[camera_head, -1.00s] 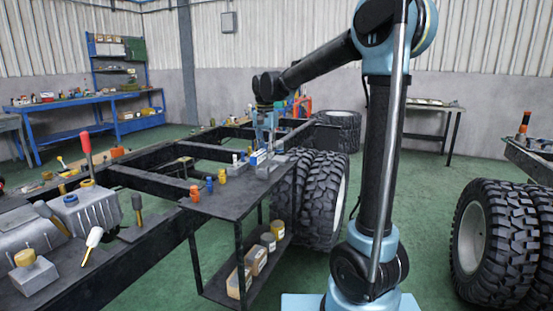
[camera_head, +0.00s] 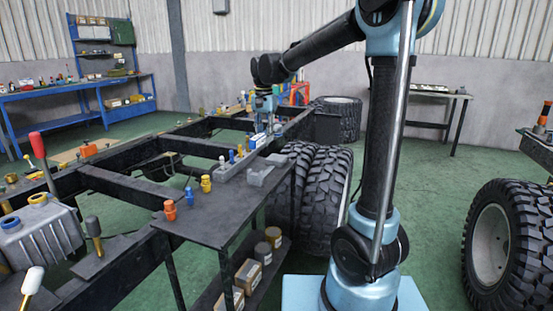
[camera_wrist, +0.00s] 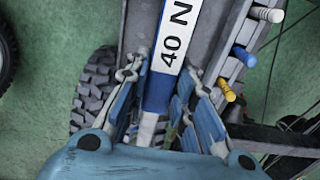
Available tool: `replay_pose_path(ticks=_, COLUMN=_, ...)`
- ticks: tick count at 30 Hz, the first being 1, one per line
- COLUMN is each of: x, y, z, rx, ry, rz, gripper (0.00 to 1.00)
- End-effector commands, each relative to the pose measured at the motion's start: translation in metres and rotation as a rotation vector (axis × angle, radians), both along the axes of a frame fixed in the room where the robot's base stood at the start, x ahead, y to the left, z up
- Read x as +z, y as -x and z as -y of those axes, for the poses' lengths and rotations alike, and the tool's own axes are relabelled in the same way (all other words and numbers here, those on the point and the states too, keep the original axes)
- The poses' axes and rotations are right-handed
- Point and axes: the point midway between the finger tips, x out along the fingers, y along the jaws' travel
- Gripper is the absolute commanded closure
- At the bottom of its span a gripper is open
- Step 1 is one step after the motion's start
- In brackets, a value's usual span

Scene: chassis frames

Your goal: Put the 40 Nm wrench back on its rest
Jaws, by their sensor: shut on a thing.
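My gripper (camera_wrist: 160,88) is shut on the 40 Nm wrench (camera_wrist: 155,95), a blue shaft with a white label reading "40 N" in the wrist view. The shaft runs between the fingers and out of the top of the picture. In the head view my gripper (camera_head: 265,112) points down beyond the far end of the dark side shelf (camera_head: 215,215). Grey blocks (camera_head: 262,172) stand at the shelf's far end. I cannot tell for sure which part is the rest.
A grey rack holds white, blue and yellow handled tools (camera_wrist: 240,55) close to the right of the wrench. Orange, blue and yellow pieces (camera_head: 170,210) stand on the shelf. Large tyres (camera_head: 325,190) stand right beside it.

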Motion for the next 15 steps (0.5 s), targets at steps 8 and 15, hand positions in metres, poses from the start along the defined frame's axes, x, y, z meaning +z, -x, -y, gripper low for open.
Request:
replay_pose_path(ticks=8, x=0.0002, y=0.0011, z=-0.0031, rx=0.004, ry=0.000, rz=0.000, gripper=1.00)
replay_pose_path(ticks=15, x=-0.0085, y=0.0012, z=-0.0035, rx=0.005, ry=0.000, rz=0.000, gripper=1.00)
